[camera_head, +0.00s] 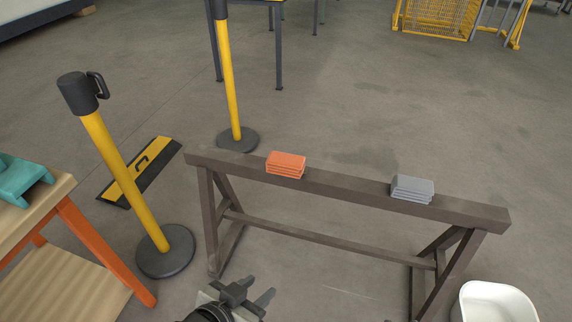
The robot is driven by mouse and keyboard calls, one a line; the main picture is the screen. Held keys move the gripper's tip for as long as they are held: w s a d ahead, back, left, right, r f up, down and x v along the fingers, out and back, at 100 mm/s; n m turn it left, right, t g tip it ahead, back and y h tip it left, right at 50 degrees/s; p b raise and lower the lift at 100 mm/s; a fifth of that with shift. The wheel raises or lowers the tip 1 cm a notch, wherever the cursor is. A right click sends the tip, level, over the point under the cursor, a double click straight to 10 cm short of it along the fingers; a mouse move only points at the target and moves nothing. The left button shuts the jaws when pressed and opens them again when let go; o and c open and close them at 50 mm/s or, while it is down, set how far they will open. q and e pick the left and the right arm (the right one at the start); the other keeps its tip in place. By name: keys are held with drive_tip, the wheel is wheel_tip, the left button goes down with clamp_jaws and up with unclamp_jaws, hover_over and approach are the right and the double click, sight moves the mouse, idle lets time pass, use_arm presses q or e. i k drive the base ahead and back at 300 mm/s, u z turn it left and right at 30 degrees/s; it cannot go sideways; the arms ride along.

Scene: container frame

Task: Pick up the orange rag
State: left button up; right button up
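The orange rag (286,163) is a folded stack lying on top of the brown sawhorse beam (335,185), left of the beam's middle. My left gripper (258,289) is at the bottom of the view, in front of the sawhorse and well short of the rag. Its two fingers show apart with nothing between them. My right gripper does not show.
A grey folded rag (412,188) lies on the beam's right part. Two yellow posts (126,182) (229,80) stand on the left and behind. A wooden table (38,205) is at far left. A white bin (495,303) is at lower right.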

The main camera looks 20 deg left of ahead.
sight(284, 163)
drive_tip(key=z, duration=0.5)
drive_tip(key=i, duration=1.1)
drive_tip(key=u, duration=2.75)
